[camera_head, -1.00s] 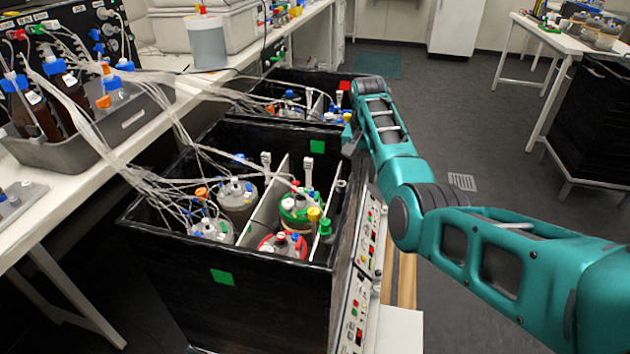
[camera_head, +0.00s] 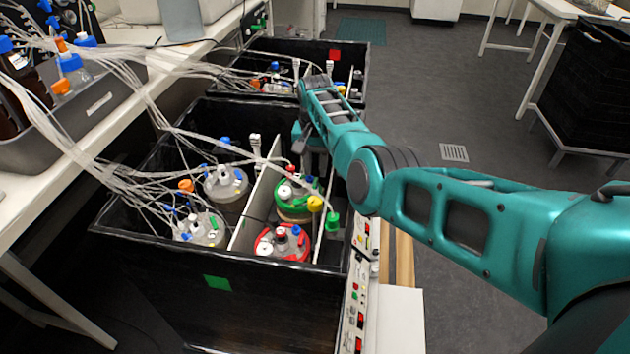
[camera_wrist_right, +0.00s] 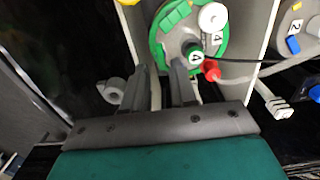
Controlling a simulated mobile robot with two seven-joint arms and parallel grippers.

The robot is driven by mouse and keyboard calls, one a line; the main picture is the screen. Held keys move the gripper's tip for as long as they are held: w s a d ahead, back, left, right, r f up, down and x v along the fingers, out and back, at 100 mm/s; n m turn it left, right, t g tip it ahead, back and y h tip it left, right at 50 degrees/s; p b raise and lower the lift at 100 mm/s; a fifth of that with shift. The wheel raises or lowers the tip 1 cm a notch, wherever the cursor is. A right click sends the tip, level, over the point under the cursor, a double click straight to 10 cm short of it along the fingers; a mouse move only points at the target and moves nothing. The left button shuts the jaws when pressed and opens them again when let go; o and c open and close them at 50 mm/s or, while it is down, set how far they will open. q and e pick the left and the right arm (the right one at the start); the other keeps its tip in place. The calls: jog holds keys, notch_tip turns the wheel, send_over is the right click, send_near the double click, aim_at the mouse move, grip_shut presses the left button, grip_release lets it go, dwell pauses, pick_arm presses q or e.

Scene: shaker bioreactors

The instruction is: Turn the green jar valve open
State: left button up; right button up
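In the right wrist view, the green jar (camera_wrist_right: 222,42) is just beyond the fingertips. Its lid carries a white port, a green cap marked 4 (camera_wrist_right: 195,57) and a red fitting (camera_wrist_right: 211,70). Which fitting is the valve I cannot tell. My right gripper (camera_head: 312,168) points down beside the jar, mostly hidden by its own arm. In the wrist view my right gripper (camera_wrist_right: 160,72) has fingers apart with nothing between them. My left gripper is out of view.
A red-lidded jar (camera_head: 281,243) stands close in front of the green jar. A light divider (camera_head: 258,210) separates them from two grey jars. Tubes run across the box from the left. A grey-white fitting (camera_wrist_right: 114,90) is left of the fingers.

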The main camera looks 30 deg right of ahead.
aim_at(316, 181)
notch_tip(316, 181, down, 4)
jog(key=shift+f+b, duration=0.1)
jog(key=shift+b, duration=0.6)
grip_shut()
